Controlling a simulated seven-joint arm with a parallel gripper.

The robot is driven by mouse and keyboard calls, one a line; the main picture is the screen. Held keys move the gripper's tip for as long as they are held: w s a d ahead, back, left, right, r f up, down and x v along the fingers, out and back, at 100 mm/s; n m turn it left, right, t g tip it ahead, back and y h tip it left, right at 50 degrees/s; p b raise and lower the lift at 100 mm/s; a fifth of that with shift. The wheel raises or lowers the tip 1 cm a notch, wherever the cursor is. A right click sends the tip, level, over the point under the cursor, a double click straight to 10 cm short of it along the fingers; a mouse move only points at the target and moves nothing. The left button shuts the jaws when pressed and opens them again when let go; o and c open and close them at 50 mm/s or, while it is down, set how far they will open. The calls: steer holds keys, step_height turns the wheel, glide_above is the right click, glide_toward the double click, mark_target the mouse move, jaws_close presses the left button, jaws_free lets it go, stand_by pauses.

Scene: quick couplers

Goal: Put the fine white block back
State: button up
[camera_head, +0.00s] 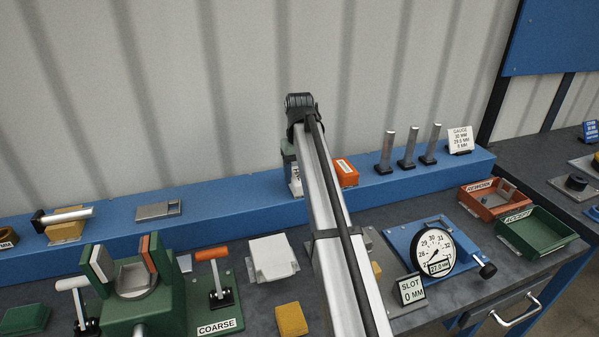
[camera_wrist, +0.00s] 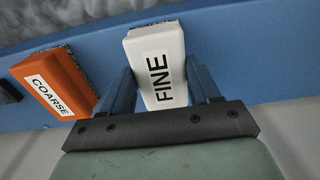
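The fine white block (camera_wrist: 157,68), lettered FINE, lies between the two blue fingers of my gripper (camera_wrist: 166,88) in the wrist view. The fingers sit flush against its two sides, so the gripper looks shut on it. In the head view, my gripper (camera_head: 294,170) is at the blue shelf, and only a small white part of the block (camera_head: 296,186) shows below it; my arm hides the rest. The block is at or just over the shelf; I cannot tell whether it rests there. An orange block lettered COARSE (camera_wrist: 55,83) is to its left in the wrist view.
The orange block (camera_head: 346,172) stands on the blue shelf (camera_head: 240,192) beside my gripper. Several metal pins (camera_head: 409,148) stand farther right. On the bench are a green fixture (camera_head: 139,310), a white block-like part (camera_head: 271,258), a dial gauge (camera_head: 436,250) and two trays.

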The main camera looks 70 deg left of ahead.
steer(key=o, duration=0.5)
step_height(320, 180, up, 12)
steer(key=shift+r, duration=0.15)
stand_by(0.5)
stand_by(0.4)
